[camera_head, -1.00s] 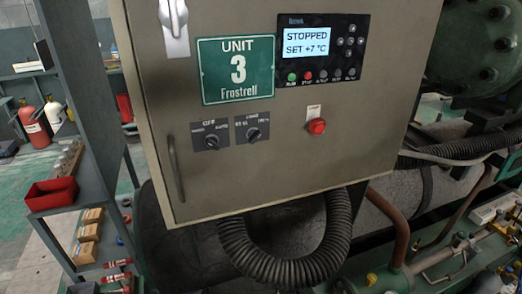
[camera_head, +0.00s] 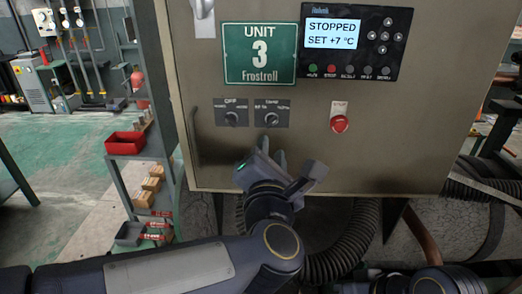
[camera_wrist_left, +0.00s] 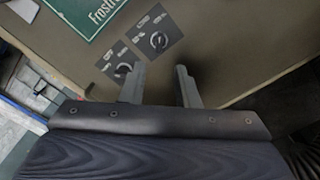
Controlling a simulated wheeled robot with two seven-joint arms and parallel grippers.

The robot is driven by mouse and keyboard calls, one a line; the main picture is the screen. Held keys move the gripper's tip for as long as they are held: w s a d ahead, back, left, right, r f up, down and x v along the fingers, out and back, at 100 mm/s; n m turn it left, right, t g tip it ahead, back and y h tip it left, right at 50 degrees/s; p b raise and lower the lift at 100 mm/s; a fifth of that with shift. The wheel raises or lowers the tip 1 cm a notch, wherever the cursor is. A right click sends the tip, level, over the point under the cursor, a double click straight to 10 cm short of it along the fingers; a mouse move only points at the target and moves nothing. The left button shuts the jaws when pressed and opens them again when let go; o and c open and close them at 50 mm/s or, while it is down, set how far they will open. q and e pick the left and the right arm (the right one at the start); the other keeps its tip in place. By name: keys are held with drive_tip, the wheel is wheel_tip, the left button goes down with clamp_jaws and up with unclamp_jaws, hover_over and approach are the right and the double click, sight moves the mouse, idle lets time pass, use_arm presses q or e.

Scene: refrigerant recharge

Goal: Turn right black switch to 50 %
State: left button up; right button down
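The right black switch (camera_head: 271,119) is a round knob on a dark plate on the cabinet front, below the green UNIT 3 sign. The left black switch (camera_head: 232,118) sits beside it. In the left wrist view the right switch (camera_wrist_left: 159,41) shows clear, and the left switch (camera_wrist_left: 122,70) is near a finger. Its setting marks are too small to read. My left gripper (camera_head: 278,156) is just below the right switch, apart from it. In the left wrist view its two fingers (camera_wrist_left: 160,76) stand apart with nothing between them. My right gripper is not in view.
A red button (camera_head: 340,124) is right of the switches. The display panel (camera_head: 349,41) above reads STOPPED, SET +7 °C. A door handle (camera_head: 194,137) is at the left. A black corrugated hose (camera_head: 345,250) hangs below. A shelf with a red bin (camera_head: 125,143) stands left.

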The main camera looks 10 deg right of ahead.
sight(272, 124)
use_arm(q)
drive_tip(key=p+x, duration=0.3)
drive_tip(key=x, duration=0.6)
drive_tip(key=shift+w, duration=0.2)
drive_tip(key=shift+c, duration=0.6)
clamp_jaws()
drive_tip(key=shift+f, duration=0.1)
